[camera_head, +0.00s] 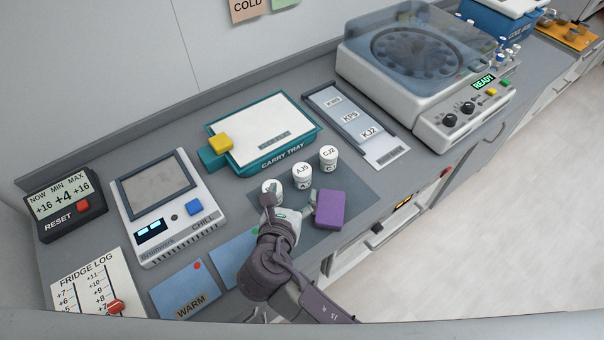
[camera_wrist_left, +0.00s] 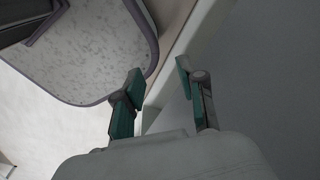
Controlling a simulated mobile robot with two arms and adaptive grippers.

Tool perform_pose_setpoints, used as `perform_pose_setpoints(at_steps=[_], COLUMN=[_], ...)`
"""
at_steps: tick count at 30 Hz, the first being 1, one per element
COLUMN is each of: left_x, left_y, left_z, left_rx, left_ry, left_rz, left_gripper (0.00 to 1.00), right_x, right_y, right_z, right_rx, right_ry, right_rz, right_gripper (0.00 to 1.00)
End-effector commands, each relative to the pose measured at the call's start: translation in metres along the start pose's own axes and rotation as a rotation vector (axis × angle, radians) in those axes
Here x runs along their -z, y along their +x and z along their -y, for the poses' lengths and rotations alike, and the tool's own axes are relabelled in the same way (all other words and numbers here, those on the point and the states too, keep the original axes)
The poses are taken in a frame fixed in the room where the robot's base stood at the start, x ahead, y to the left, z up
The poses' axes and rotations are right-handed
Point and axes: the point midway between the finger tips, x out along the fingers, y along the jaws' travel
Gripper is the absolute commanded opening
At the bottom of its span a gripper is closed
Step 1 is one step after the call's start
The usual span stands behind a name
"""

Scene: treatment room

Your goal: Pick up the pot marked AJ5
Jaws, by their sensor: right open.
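The pot marked AJ5 (camera_head: 302,172) is a white, lidded pot standing upright on a dark grey mat (camera_head: 356,202). A similar pot marked CJ2 (camera_head: 328,155) stands behind it to the right. A third white pot (camera_head: 272,186) stands to its left, partly hidden by a finger of my right gripper. My right gripper (camera_head: 291,197) is open and empty in front of the AJ5 pot. Whether it touches the third pot I cannot tell. My left gripper (camera_wrist_left: 160,82) is open and empty in the left wrist view, away from the pots.
A purple block (camera_head: 330,209) lies beside the right gripper's right finger. A teal carry tray (camera_head: 258,166) with a yellow block (camera_head: 221,143) is behind the pots. A chill device (camera_head: 165,200) stands left, a centrifuge (camera_head: 420,70) at the back right.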

Motion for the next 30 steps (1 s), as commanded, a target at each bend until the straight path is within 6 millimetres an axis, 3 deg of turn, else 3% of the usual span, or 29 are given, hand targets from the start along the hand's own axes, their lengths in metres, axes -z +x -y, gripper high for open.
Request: perform_pose_setpoints(at_steps=[6,14,21,30], left_x=[0.0,0.0,0.0,0.0], left_y=[-0.005,-0.009,-0.017,-0.018], left_z=[0.0,0.0,0.001,0.001], left_rx=[0.0,0.0,0.0,0.0], left_ry=[0.0,-0.001,-0.001,-0.002], left_rz=[0.001,0.002,0.003,0.003], left_gripper=[0.4,0.4,0.4,0.4], right_x=[-0.001,-0.001,0.0,0.002], right_y=[0.042,0.063,0.098,0.11], right_z=[0.001,0.001,0.003,0.003], right_rx=[0.002,0.001,0.003,0.001], right_ry=[0.002,0.005,0.004,0.006], right_rz=[0.0,-0.002,-0.001,-0.003], right_gripper=[0.77,0.77,0.77,0.77])
